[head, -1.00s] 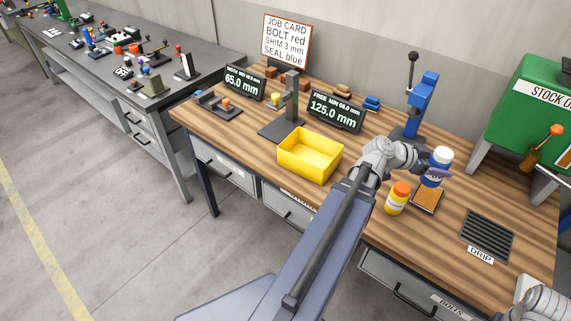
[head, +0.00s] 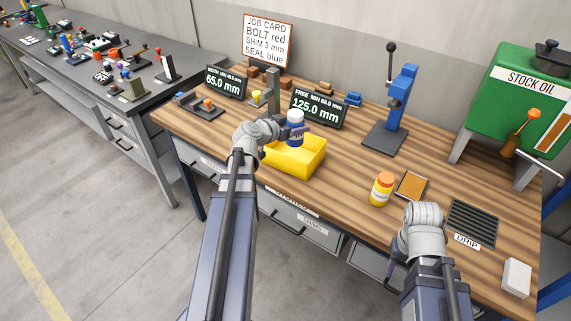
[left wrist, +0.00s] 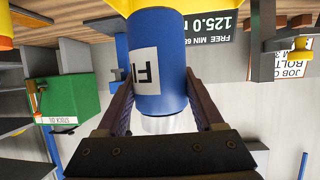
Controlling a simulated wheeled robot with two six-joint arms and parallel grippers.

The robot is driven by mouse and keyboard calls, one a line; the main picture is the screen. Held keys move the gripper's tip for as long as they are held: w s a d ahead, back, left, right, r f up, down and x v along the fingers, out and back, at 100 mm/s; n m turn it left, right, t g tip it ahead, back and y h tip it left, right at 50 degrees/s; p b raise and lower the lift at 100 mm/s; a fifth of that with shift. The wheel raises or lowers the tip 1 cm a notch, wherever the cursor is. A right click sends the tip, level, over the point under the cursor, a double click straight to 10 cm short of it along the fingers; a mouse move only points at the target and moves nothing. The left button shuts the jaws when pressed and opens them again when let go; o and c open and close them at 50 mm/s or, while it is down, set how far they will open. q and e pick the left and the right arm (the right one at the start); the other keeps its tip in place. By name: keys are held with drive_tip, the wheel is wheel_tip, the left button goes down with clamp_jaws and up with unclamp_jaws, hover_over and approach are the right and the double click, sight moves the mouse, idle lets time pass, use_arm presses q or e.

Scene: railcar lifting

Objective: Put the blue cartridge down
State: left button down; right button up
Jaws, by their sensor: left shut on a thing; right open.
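The blue cartridge (head: 295,131), a blue cylinder with a white end and a white label, is upright in the head view. It is in front of the display reading 125.0 mm and over the yellow bin (head: 312,163). My left gripper (head: 286,129) is shut on it. In the left wrist view the blue cartridge (left wrist: 158,62) is between the two fingers, with part of its lettering showing. Whether its lower end touches the bin is hard to tell. My right gripper (head: 391,284) is open, low at the bench's front edge and mostly hidden by its own arm.
A yellow bottle with an orange cap (head: 382,190) stands beside an orange-brown square pad (head: 411,186). A dark drip grate (head: 473,223) and a white block (head: 516,278) lie to the right. A blue lever press (head: 396,105) stands behind. The bench between press and bottle is clear.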

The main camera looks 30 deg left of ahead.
use_arm(q)
drive_tip(key=w+a+f+n+y+b, duration=0.2)
drive_tip(key=w+a+f, duration=0.1)
drive_tip(key=w+a, duration=0.2)
drive_tip(key=f+b, duration=0.9)
drive_tip(key=shift+s+d+f+b, duration=0.1)
drive_tip(key=shift+s+f+b, duration=0.2)
drive_tip(key=shift+b, duration=0.05)
use_arm(e)
wheel_tip(320, 180, down, 13)
use_arm(q)
drive_tip(key=shift+f, duration=0.15)
unclamp_jaws()
drive_tip(key=shift+s+r, duration=0.25)
drive_tip(key=shift+r, duration=0.1)
drive_tip(key=p+v, duration=0.2)
drive_tip(key=v, duration=0.3)
drive_tip(key=p+v, duration=0.2)
drive_tip(key=v, duration=0.4)
drive_tip(key=shift+s+f+p, duration=0.15)
drive_tip(key=shift+s+p, duration=0.2)
use_arm(e)
wheel_tip(320, 180, up, 5)
drive_tip(key=shift+f, duration=0.1)
